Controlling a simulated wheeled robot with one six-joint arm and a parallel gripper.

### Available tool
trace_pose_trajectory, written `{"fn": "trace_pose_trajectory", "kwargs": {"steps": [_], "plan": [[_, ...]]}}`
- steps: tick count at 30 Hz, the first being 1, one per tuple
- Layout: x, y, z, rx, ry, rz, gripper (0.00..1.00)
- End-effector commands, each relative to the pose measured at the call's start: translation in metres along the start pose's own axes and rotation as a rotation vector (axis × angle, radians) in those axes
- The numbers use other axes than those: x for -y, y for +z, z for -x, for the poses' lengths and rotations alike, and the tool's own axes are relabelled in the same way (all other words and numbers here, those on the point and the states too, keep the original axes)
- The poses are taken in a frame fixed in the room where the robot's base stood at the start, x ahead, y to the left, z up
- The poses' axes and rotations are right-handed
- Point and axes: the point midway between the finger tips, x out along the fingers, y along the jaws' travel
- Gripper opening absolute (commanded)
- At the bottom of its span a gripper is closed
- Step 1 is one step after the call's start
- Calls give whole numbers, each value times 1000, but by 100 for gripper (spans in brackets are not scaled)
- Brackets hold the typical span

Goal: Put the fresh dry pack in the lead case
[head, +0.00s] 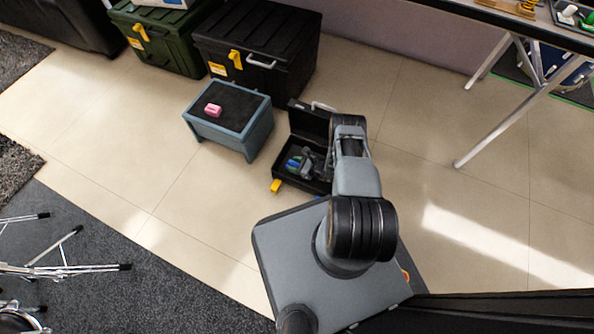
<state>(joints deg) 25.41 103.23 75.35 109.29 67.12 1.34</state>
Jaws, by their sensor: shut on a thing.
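The lead case is a black open case (309,122) on the floor, its lid standing up at the back. My gripper (302,164) is low in or just over the case's open bottom part, with my arm coming in from the right. It is shut on a small blue thing (292,163), which looks like the fresh dry pack and is partly hidden by the fingers. A bit of green shows beside it. I cannot tell whether the blue thing touches the case floor. A small pink pack (213,110) lies on the dark top of a blue-grey stool.
The blue-grey stool (230,134) stands left of the case. A yellow piece (276,185) is at the case's front left corner. Black (262,45) and green (155,38) chests stand behind. A table leg (495,117) is at right. Floor between is clear.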

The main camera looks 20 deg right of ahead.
Motion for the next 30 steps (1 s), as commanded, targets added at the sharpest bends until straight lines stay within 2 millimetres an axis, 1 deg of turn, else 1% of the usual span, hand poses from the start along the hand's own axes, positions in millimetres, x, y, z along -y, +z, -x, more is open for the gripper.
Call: {"fn": "trace_pose_trajectory", "kwargs": {"steps": [1,5,8,9,13,16,25,29,30], "plan": [[2,-4,-1,0,-1,0,23],[6,-8,-2,0,-1,0,23],[14,-21,-5,-1,-2,0,23],[12,-27,-8,-2,1,-3,23],[12,-40,-14,-1,1,-2,23],[12,-43,-15,-1,0,0,23],[12,-42,-15,-1,0,-1,23],[11,-46,-16,-1,1,-2,23],[12,-45,-16,-1,1,-1,50]]}}
